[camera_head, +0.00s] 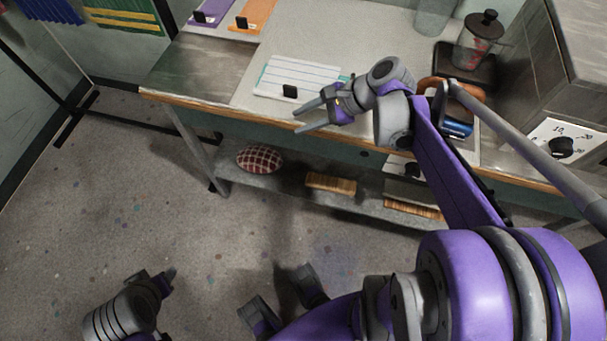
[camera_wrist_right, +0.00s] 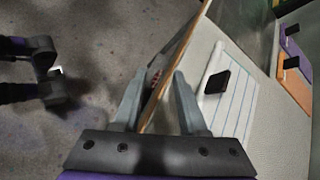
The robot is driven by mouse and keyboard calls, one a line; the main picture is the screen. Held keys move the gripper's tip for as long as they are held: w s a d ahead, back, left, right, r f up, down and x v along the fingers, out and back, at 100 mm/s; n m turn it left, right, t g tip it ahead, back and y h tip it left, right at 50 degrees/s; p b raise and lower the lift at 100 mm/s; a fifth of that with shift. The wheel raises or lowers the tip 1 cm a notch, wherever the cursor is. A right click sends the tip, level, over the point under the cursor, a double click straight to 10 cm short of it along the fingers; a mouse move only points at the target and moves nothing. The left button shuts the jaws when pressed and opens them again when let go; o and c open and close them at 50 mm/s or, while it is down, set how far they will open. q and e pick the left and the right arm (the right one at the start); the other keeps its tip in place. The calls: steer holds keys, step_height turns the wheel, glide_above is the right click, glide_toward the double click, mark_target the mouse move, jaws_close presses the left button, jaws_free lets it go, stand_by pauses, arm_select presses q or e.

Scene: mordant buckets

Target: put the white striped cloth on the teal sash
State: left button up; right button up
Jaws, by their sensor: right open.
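The white striped cloth (camera_head: 298,78) lies flat on the pale bench top near its front edge, with a black clip-like piece on its near side. It also shows in the right wrist view (camera_wrist_right: 228,105). Teal shows along its left and right edges; I cannot tell whether this is the teal sash under it. No separate teal sash is clear. My right gripper (camera_head: 298,120) is open and empty, just in front of the cloth by the bench edge; its fingers show in the wrist view (camera_wrist_right: 158,88). My left gripper (camera_head: 165,280) is low at the bottom left, its jaws unclear.
A purple cloth (camera_head: 213,12) and an orange cloth (camera_head: 255,15) with black clips lie at the back left. A lidded jar (camera_head: 479,42) stands at the back right beside a grey cabinet (camera_head: 565,60). A checked cushion (camera_head: 259,159) sits on the lower shelf.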

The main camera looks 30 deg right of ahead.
steer(key=s+a+f+n+h, duration=0.3)
steer(key=s+n, duration=0.3)
steer(key=n, duration=0.4)
steer(key=s+a+f+n+g+h, duration=0.1)
steer(key=s+a+f+n+h, duration=0.2)
steer(key=n, duration=0.8)
steer(key=s+a+f, duration=0.1)
steer(key=s+a, duration=0.1)
steer(key=s, duration=0.1)
steer(key=shift+a+f+n+g+h, duration=0.3)
steer(key=shift+a, duration=0.05)
